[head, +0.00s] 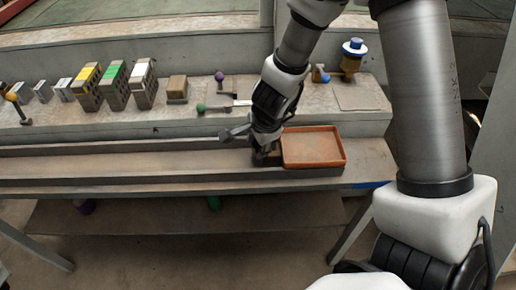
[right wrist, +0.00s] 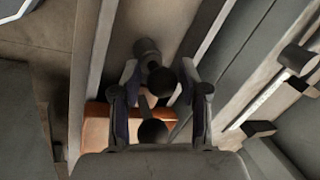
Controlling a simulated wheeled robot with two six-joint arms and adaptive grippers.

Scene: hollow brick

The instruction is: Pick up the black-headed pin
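My right gripper (head: 262,152) reaches down over the front ledge, close beside the left end of the orange-brown tray (head: 313,147). In the right wrist view the two fingers of the right gripper (right wrist: 159,72) stand apart, and it looks open. A black ball (right wrist: 162,82), which looks like the head of the black-headed pin, shows between the fingertips, with a dark cylindrical part (right wrist: 148,50) just beyond it. I cannot tell whether a finger touches it. In the head view the gripper hides this spot. My left gripper is not in view.
On the upper ledge are a purple-headed pin (head: 219,76), a green-headed pin (head: 201,108), a blue-headed piece (head: 325,79) and a blue-topped yellow piece (head: 353,60). Several hollow bricks (head: 115,85) stand to the left. The lower ledge left of the gripper is clear.

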